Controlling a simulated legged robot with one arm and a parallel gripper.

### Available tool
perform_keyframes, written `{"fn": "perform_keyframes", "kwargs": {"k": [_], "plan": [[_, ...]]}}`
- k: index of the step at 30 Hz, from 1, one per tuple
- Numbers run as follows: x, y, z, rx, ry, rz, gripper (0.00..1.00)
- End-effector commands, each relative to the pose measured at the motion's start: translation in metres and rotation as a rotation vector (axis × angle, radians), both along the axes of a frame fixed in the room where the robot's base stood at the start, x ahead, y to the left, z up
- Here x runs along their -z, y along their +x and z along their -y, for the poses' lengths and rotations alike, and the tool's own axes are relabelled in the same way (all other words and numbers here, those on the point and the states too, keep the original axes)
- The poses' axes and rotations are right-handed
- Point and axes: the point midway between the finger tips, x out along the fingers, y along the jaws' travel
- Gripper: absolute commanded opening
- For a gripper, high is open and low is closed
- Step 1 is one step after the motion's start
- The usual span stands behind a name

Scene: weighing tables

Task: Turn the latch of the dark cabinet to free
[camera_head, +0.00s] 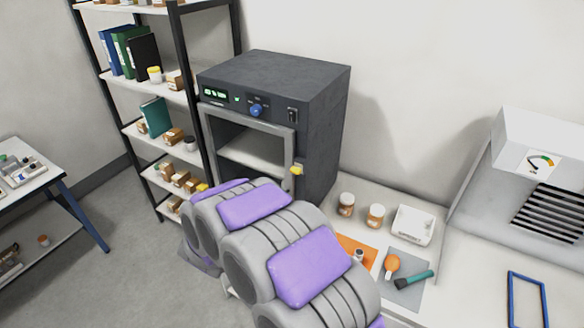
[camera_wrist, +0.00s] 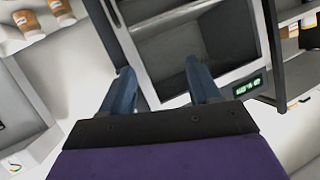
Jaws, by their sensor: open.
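The dark cabinet (camera_head: 322,115) stands against the wall in the head view, with a glass-fronted door (camera_head: 250,148) facing me. A small yellow latch (camera_head: 296,170) sits at the door's right edge. In the wrist view the cabinet front (camera_wrist: 190,50) appears turned, with its green display (camera_wrist: 248,85) at lower right. My gripper (camera_wrist: 160,66) is open, its two blue fingers apart with nothing seen between them. It is in front of the cabinet; I cannot tell the exact gap. The latch cannot be made out in the wrist view. My arm hides the gripper in the head view.
A blue knob (camera_head: 256,110) is on the cabinet's panel. A shelf rack (camera_head: 160,95) stands close on the left. A vented hood (camera_head: 545,165) is far right.

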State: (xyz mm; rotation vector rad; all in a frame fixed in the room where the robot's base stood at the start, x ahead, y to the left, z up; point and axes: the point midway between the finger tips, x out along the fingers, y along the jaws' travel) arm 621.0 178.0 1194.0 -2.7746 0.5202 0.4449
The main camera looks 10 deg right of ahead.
Motion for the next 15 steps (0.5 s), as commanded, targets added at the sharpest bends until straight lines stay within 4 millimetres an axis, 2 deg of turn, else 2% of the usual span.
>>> {"fn": "perform_keyframes", "kwargs": {"k": [9,15], "plan": [[-0.005,-0.031,0.033,0.25,-0.321,0.172,0.62],[-0.009,-0.036,0.042,0.29,-0.375,0.202,0.62]]}}
